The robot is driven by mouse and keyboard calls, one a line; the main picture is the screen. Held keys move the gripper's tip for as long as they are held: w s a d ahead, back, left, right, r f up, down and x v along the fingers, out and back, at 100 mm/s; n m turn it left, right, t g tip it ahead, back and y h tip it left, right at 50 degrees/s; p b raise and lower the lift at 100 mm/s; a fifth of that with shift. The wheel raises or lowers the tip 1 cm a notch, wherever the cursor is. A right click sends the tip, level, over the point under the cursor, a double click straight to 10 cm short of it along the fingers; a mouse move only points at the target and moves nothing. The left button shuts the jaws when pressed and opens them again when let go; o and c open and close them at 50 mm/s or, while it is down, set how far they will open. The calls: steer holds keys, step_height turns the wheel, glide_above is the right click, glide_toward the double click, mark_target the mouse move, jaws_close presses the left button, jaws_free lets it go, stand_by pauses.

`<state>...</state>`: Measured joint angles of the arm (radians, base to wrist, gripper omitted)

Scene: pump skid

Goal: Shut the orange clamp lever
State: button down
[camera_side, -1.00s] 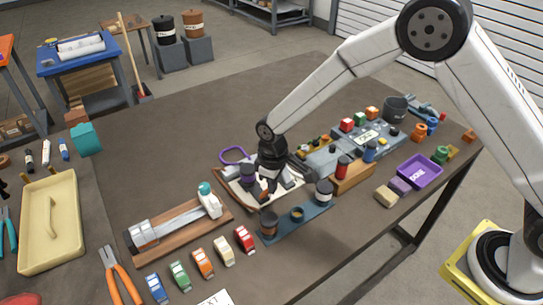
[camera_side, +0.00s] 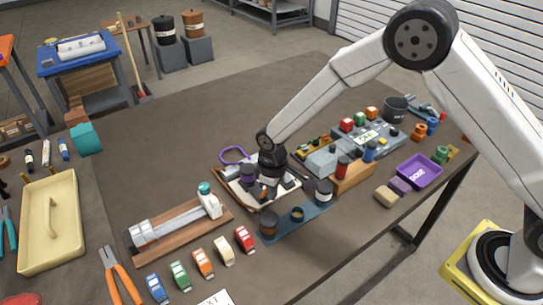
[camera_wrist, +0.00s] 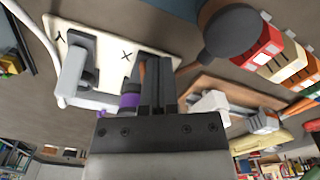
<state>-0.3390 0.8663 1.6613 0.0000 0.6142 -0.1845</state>
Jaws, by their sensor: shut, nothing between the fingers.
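My gripper (camera_side: 268,188) is shut and empty, low over a white board (camera_side: 288,194) in the side view. In the wrist view, its fingers (camera_wrist: 156,68) are together and point toward the same white board (camera_wrist: 118,44). A narrow orange piece, probably the clamp lever (camera_wrist: 142,74), shows just left of the fingers, partly hidden by them. I cannot tell whether they touch it or at what angle it stands. A grey bracket-like part (camera_wrist: 76,68) stands on the board further left. A purple cylinder (camera_wrist: 130,100) is close beside the fingers.
A blue strip (camera_side: 290,226) with dark cups and a wooden block with red and blue knobs (camera_side: 352,178) stand close to the right. A wooden base with a metal cylinder (camera_side: 172,230) lies to the left. Several toy cars (camera_side: 203,263) line the front.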

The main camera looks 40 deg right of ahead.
steer(key=shift+f, duration=0.25)
steer(key=shift+w+f, duration=0.15)
steer(key=shift+w, duration=1.8)
steer(key=shift+s+r, duration=0.15)
steer(key=shift+r, duration=1.45)
steer(key=shift+s+r, duration=0.15)
steer(key=shift+r, duration=1.4)
steer(key=shift+d+r, duration=0.1)
steer(key=shift+s+d+r, duration=0.15)
steer(key=s+d+r+m+t, duration=0.1)
steer(key=s+d+r+m, duration=0.2)
steer(key=s+d, duration=0.4)
steer(key=s+d+r+m+t, duration=0.1)
steer(key=s+d+r+m, duration=0.2)
steer(key=s+d, duration=0.5)
steer(key=s+r, duration=0.1)
steer(key=s, duration=0.4)
steer(key=shift+s+d+t, duration=0.15)
steer(key=shift+d+t, duration=0.1)
steer(key=shift+t, duration=0.05)
